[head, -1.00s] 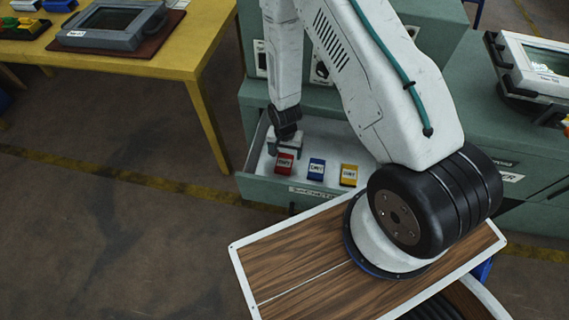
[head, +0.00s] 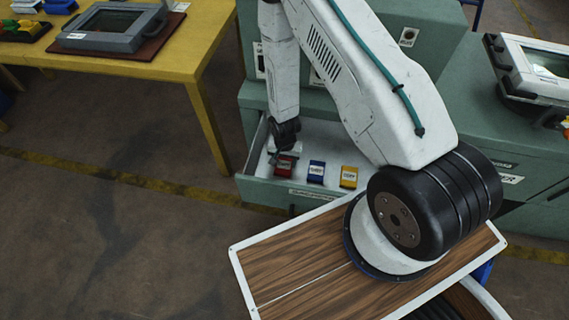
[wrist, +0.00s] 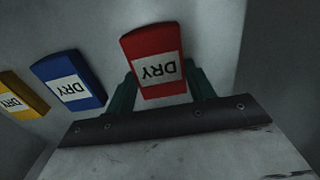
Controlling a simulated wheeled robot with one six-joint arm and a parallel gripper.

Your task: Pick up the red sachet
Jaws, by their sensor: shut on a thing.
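The red sachet (head: 285,167) is in the open drawer, at its left end, and has a white label. In the wrist view the red sachet (wrist: 153,55) sits between the two green fingers of my gripper (wrist: 158,88), its label reading "DRY" upside down. My gripper (head: 284,152) reaches down into the drawer from above and is shut on the red sachet. In the head view the gripper partly covers the sachet's top. I cannot tell whether the sachet is clear of the drawer floor.
A blue sachet (head: 316,172) and a yellow sachet (head: 348,177) lie to the right in the same drawer (head: 322,135). The drawer walls stand close around my gripper. A yellow table (head: 190,50) is at the upper left; a grey device (head: 535,65) sits at the right.

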